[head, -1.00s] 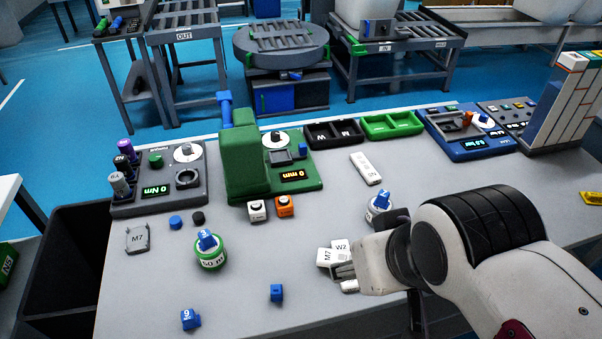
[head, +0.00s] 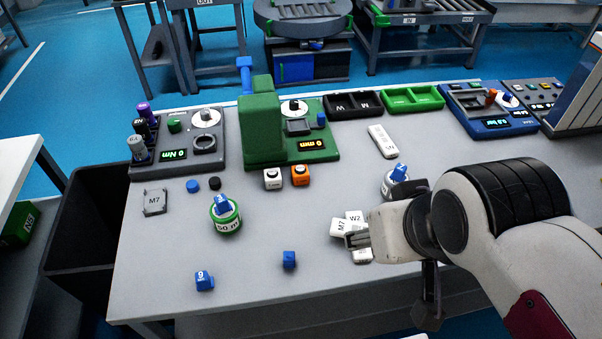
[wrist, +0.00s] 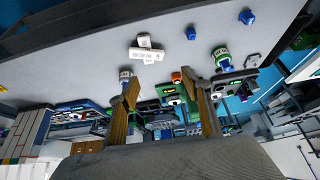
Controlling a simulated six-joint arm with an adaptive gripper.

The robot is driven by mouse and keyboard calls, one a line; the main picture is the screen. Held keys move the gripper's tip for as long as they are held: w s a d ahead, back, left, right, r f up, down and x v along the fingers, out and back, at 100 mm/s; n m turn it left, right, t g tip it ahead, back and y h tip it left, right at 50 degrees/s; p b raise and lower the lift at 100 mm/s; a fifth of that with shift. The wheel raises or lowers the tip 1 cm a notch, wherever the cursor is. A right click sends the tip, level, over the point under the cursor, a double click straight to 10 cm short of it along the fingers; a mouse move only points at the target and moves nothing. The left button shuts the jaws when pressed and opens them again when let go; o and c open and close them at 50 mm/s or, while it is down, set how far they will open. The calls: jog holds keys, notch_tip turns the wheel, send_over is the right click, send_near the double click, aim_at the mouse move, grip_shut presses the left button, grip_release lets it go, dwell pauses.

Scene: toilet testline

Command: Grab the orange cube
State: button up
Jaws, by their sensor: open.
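The orange cube (head: 300,176) sits on the grey table, in front of the green device and just right of a white cube (head: 272,179). In the wrist view the orange cube (wrist: 176,76) shows small, between the spread fingers and far beyond them. My gripper (head: 354,240) is on the right, to the front right of the orange cube and well apart from it. It overlaps white blocks marked M7 and W2 (head: 354,217) in the head view; I cannot tell whether it touches them. In the wrist view my gripper (wrist: 161,87) is open with nothing between its fingers.
The green device (head: 262,130) stands behind the orange cube. A green-and-white round piece with a blue top (head: 225,214) stands left, and another blue-topped piece (head: 396,178) stands near my arm. Blue blocks (head: 289,259) lie at the front. The table between gripper and cube looks clear.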

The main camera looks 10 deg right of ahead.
jog(key=shift+c, duration=1.1)
jog(key=w+a+f+t, duration=0.1)
jog(key=w+f, duration=0.1)
jog(key=w, duration=0.5)
jog(key=w+a+f+t, duration=0.1)
jog(key=w+f, duration=0.1)
jog(key=w, duration=0.4)
jog(key=w+a+f+t, duration=0.1)
jog(key=w+f+t, duration=0.1)
jog(key=w+f, duration=0.4)
jog(key=w+a+f+t, duration=0.1)
jog(key=w+f, duration=0.4)
jog(key=w, duration=0.4)
jog(key=t, duration=0.2)
send_near(300, 175)
jog(key=shift+w+d+r, duration=0.15)
jog(key=shift+w+r, duration=0.05)
jog(key=shift+w, duration=0.25)
jog(key=shift+w+d+r, duration=0.1)
jog(key=shift+w+r, duration=0.15)
jog(key=shift+w, duration=0.15)
jog(key=shift+s+a+f+t, duration=0.15)
jog(key=shift+f+t, duration=0.25)
jog(key=shift+f, duration=0.95)
